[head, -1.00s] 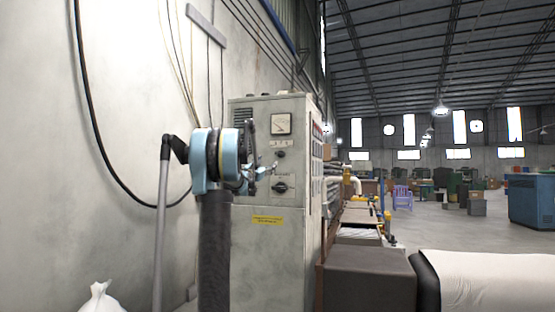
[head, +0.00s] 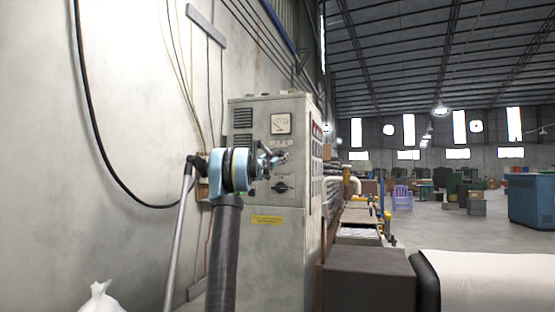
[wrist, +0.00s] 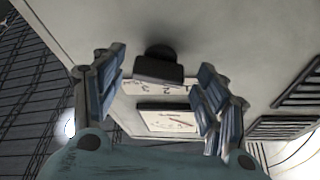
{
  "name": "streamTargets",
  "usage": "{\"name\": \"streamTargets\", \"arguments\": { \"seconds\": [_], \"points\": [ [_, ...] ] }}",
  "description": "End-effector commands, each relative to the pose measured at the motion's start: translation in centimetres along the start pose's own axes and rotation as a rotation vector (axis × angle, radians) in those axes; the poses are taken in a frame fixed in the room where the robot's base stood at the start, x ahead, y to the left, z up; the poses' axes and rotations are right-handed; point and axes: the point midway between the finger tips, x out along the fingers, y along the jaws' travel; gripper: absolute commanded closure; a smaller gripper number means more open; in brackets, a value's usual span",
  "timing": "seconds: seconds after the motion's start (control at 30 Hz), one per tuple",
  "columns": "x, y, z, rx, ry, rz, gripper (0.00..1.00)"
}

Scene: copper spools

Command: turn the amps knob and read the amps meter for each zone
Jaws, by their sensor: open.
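The grey control cabinet (head: 265,245) stands against the wall. Its amps meter (head: 281,124), a square white dial, is near the top; a dark lower knob (head: 281,187) shows below. My gripper (head: 284,157) is at the cabinet front just under the meter and hides the upper knob there. In the wrist view, which is turned upside down, that black knob (wrist: 159,66) lies between the spread fingers of my gripper (wrist: 158,72). The fingers are open, apart from the knob at both sides. A numbered plate (wrist: 155,88) and the meter (wrist: 168,119) show behind; its needle reading is too small to tell.
A yellow label (head: 267,220) is on the cabinet front. A dark box (head: 368,280) and a roll of pale material (head: 485,282) stand at the front right. A white bag (head: 101,299) is at the lower left. Open floor (head: 440,225) lies further right.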

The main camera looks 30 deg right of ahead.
Motion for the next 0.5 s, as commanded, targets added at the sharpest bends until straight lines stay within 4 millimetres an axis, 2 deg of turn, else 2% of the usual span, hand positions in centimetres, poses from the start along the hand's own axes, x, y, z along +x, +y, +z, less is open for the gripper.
{"name": "streamTargets", "arguments": {
  "seconds": [0.13,0.43,0.47,0.5],
  "points": [
    [0.72,0.04,-0.03,0.000,0.000,0.000,0.33],
    [0.86,0.02,-0.02,-0.001,0.000,0.000,0.33],
    [0.86,0.02,-0.02,-0.001,0.000,0.000,0.36],
    [0.86,0.02,-0.02,-0.001,0.000,0.000,0.45]
  ]
}}
